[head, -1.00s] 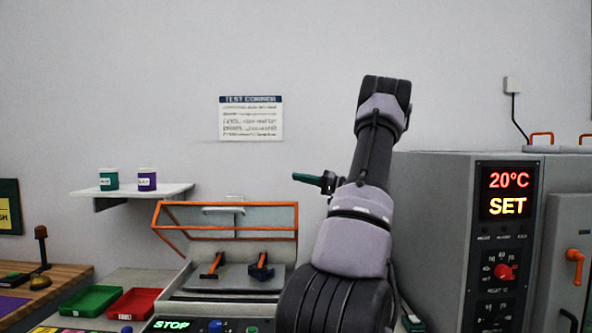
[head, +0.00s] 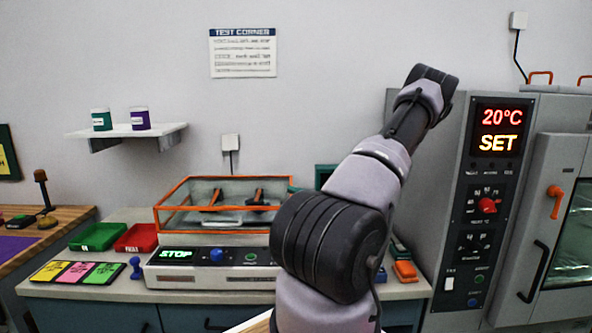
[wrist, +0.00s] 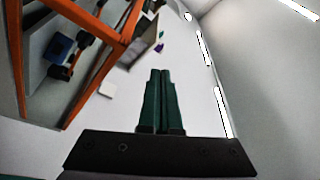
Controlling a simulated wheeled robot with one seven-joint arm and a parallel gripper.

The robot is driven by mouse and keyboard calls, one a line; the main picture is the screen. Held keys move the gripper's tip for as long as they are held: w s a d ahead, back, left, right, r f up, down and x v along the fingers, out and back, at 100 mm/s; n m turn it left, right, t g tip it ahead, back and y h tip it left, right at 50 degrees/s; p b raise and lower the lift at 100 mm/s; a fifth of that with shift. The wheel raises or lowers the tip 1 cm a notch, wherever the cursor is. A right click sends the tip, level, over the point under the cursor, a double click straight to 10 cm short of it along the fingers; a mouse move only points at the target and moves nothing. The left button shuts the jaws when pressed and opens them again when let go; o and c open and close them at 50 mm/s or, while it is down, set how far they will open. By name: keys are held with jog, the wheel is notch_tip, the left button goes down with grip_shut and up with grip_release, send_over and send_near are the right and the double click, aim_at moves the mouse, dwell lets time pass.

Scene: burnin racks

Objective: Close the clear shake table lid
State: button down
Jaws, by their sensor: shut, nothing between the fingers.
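The shake table (head: 205,255) stands on the bench with a lit STOP display. Its clear lid (head: 215,209), framed in orange, lies down over the plate like a box, its pale handle (head: 222,220) at the front. Two dark and orange devices (head: 257,197) show beneath it. In the wrist view, the orange lid frame (wrist: 97,85) runs close by on the left, apart from the fingers, with a blue device (wrist: 60,47) beyond. My gripper (wrist: 160,72) has its green fingers together and empty. In the head view it is hidden behind my arm.
The oven (head: 460,200) with its 20°C display stands close right of my arm. Green (head: 97,236) and red (head: 137,238) trays lie left of the shake table. A wall shelf (head: 125,133) holds two jars. Open air lies above the lid.

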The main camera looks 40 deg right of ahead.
jog(key=shift+s+a+f, duration=0.1)
jog(key=shift+s+f, duration=0.1)
jog(key=shift+f, duration=1.2)
jog(key=shift+s+a+f, duration=0.1)
jog(key=shift+s+f, duration=0.1)
jog(key=shift+f, duration=1.2)
jog(key=shift+d, duration=0.1)
jog(key=v, duration=1)
jog(key=shift+d+r, duration=0.35)
jog(key=shift+r, duration=0.05)
